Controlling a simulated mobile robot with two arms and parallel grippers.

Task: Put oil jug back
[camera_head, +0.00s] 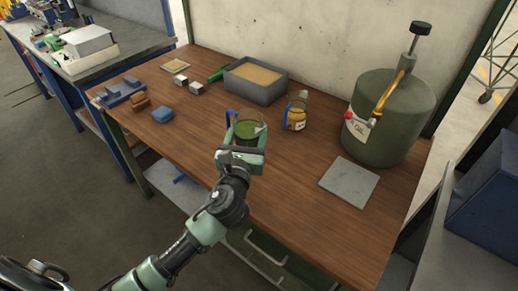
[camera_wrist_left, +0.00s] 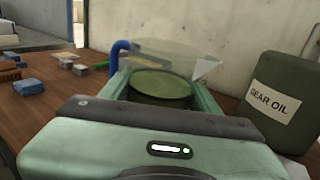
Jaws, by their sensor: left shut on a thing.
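A clear jug with green liquid and a blue handle (camera_head: 249,128) is between the fingers of my left gripper (camera_head: 240,144), over the front middle of the wooden bench (camera_head: 290,205). In the left wrist view, the jug (camera_wrist_left: 165,86) looks upright, its rim above the fingers and its handle to the left. The left gripper is shut on it. I cannot tell whether its base touches the bench. A smaller clear jug with amber liquid and a blue handle (camera_head: 296,113) stands behind it to the right. My right gripper is not in view.
A green gear oil drum (camera_head: 390,130) with a pump stands at the right, a flat grey plate (camera_head: 349,182) in front of it. A grey tray of tan material (camera_head: 256,92) is at the back. Small blocks (camera_head: 162,114) lie left. The bench's front middle is clear.

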